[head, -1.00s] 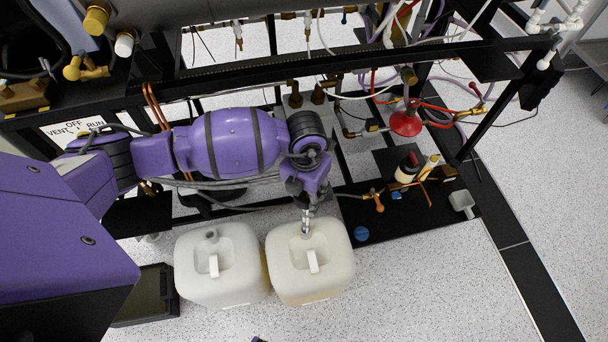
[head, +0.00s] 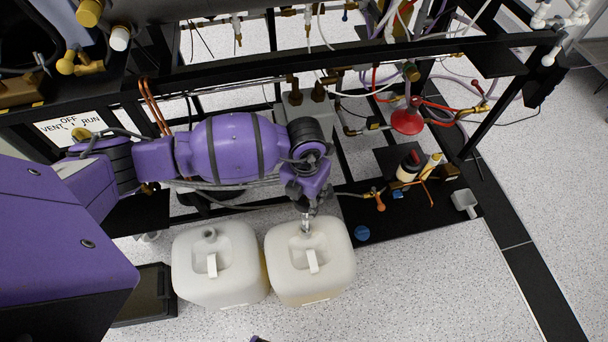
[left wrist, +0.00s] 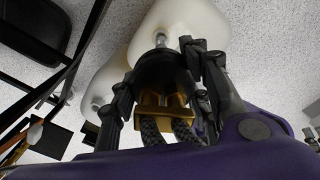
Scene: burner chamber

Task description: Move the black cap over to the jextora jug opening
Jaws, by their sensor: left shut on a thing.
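My left gripper (head: 307,205) is over the opening of the right-hand white jug (head: 335,265). In the left wrist view its fingers (left wrist: 165,88) are shut on the black cap (left wrist: 158,66), which has a brass fitting and braided hoses on the near side. A silvery tube runs from the cap toward the jug (left wrist: 180,18). I cannot tell whether the tube tip is inside the opening. A second white jug (head: 192,280) stands on the left with its neck uncovered. No label shows which jug is the jextora one.
A black frame with pipes and hoses (head: 340,65) runs behind the arm. A dark box (head: 150,295) sits at lower left. Speckled floor is free at lower right.

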